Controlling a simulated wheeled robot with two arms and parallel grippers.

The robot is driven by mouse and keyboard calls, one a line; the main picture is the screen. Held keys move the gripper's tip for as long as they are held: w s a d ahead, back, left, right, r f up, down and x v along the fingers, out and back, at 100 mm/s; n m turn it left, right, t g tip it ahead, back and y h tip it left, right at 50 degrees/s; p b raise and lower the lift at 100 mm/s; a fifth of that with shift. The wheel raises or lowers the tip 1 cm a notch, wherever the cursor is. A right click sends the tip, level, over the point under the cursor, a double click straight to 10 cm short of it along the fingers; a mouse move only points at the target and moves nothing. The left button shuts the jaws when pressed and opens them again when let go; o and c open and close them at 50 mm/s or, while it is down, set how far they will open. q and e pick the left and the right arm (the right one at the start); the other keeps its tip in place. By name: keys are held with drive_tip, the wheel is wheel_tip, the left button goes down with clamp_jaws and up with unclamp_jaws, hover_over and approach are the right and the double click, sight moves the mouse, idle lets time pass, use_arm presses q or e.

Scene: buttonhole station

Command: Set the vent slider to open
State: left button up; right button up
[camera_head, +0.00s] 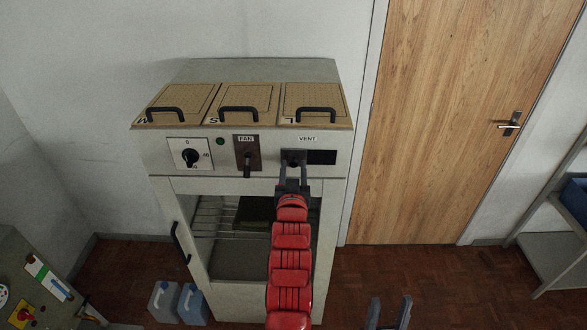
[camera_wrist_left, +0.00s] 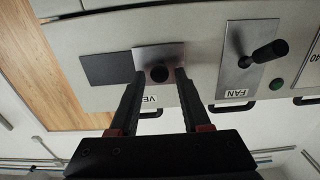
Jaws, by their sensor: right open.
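The vent slider (camera_head: 289,155) is a grey plate with a dark knob, under the VENT label on the cabinet's front panel. It sits at the left of its dark slot (camera_head: 322,157). In the left wrist view, which is turned over, the plate (camera_wrist_left: 172,52) and its round knob (camera_wrist_left: 160,74) show beside the dark rectangle (camera_wrist_left: 105,69). My left gripper (camera_head: 293,161) is at the slider, its open fingers on either side of the knob with gaps. Contact cannot be told. My right gripper (camera_head: 389,304) is open and empty at the bottom, away from the cabinet.
Left of the vent are the fan lever (camera_head: 247,165) and a rotary knob (camera_head: 190,157). Handled lids (camera_head: 245,97) lie above. A glass-fronted door with a side handle (camera_head: 180,243) is below. Blue-grey jugs (camera_head: 178,303) stand on the floor. A wooden door (camera_head: 450,120) is at right.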

use_arm(q)
clamp_jaws()
drive_tip(key=shift+f, duration=0.1)
idle(1.1)
